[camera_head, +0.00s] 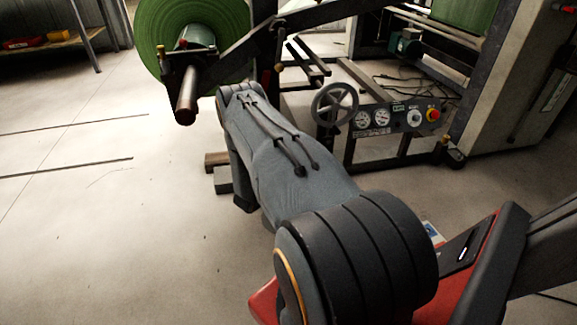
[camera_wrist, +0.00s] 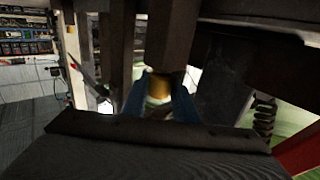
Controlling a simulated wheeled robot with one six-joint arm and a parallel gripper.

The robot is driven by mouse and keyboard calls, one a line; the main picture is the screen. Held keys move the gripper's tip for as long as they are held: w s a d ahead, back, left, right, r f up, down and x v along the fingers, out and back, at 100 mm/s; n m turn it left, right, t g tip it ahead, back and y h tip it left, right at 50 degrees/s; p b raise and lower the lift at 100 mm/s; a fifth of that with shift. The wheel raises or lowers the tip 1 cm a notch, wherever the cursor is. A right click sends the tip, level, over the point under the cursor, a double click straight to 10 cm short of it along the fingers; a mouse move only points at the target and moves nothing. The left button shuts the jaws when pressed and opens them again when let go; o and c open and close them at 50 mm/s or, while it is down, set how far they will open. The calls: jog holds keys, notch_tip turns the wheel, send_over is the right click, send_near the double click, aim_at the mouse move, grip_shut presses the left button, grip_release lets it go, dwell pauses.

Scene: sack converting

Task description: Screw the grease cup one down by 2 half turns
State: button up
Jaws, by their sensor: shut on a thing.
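In the wrist view my gripper (camera_wrist: 160,92) has its two blue fingers closed on the sides of a small brass grease cup (camera_wrist: 159,84). The cup sits at the lower end of a dark post (camera_wrist: 165,40) of the machine frame. The fingers hide the sides of the cup, and its thread cannot be seen. In the head view my forearm reaches up to the machine and hides my gripper and the held cup. Small brass-coloured parts show on the frame there, one near the roll arm (camera_head: 277,68); I cannot tell which is grease cup one.
A large green roll (camera_head: 165,30) with a protruding shaft (camera_head: 186,100) is at the upper left. A handwheel (camera_head: 334,104) and a gauge panel (camera_head: 400,118) with a red knob (camera_head: 433,114) are right of my arm. The floor at left is mostly clear.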

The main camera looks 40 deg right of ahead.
jog(key=m+g+b, duration=0.1)
jog(key=g, duration=0.1)
jog(key=m+g+b, duration=0.1)
jog(key=g, duration=0.1)
jog(key=shift+w+f+m+b, duration=0.15)
jog(key=shift+m+b, duration=0.15)
jog(key=shift+b, duration=0.05)
jog(key=shift+m+g+b, duration=0.4)
jog(key=shift+g, duration=0.3)
jog(key=shift+g, duration=0.3)
jog(key=o, duration=1.1)
jog(key=shift+c, duration=0.2)
notch_tip(320, 180, up, 10)
jog(key=p, duration=0.4)
jog(key=shift+p, duration=0.4)
